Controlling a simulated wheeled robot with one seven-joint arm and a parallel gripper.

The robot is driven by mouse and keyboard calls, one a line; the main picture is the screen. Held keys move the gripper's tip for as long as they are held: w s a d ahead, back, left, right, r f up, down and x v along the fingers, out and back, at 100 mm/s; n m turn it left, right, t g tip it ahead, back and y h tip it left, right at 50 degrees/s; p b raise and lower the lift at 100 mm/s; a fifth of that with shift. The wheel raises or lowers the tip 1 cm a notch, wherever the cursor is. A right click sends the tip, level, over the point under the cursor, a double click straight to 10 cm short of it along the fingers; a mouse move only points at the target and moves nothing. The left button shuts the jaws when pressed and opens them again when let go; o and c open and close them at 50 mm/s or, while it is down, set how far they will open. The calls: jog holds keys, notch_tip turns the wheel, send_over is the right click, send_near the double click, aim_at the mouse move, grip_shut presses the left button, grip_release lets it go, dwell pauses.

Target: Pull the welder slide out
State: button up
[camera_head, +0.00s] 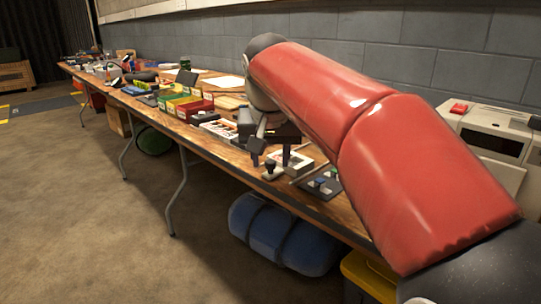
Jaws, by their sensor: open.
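My red arm reaches from the lower right over the long wooden table (222,148). My gripper (270,158) is above the table's near edge, with two dark fingers pointing down and a gap between them. A small dark-knobbed piece (270,172) stands on the table just below the fingers. A white box-like unit (297,164) lies right behind and beside the fingers. I cannot tell which part is the welder slide, and I see nothing held. My arm and gripper hide part of the table behind them.
A dark panel with coloured knobs (321,184) lies to the right of the gripper. Red, yellow and green bins (194,110) stand further left. A white machine with a red button (490,130) is at the right. Blue bundles (283,236) lie below the table. The floor at left is clear.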

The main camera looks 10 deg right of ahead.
jog(key=p+v, duration=0.2)
jog(key=v, duration=0.5)
jog(key=shift+r, duration=0.35)
jog(key=shift+s, duration=0.15)
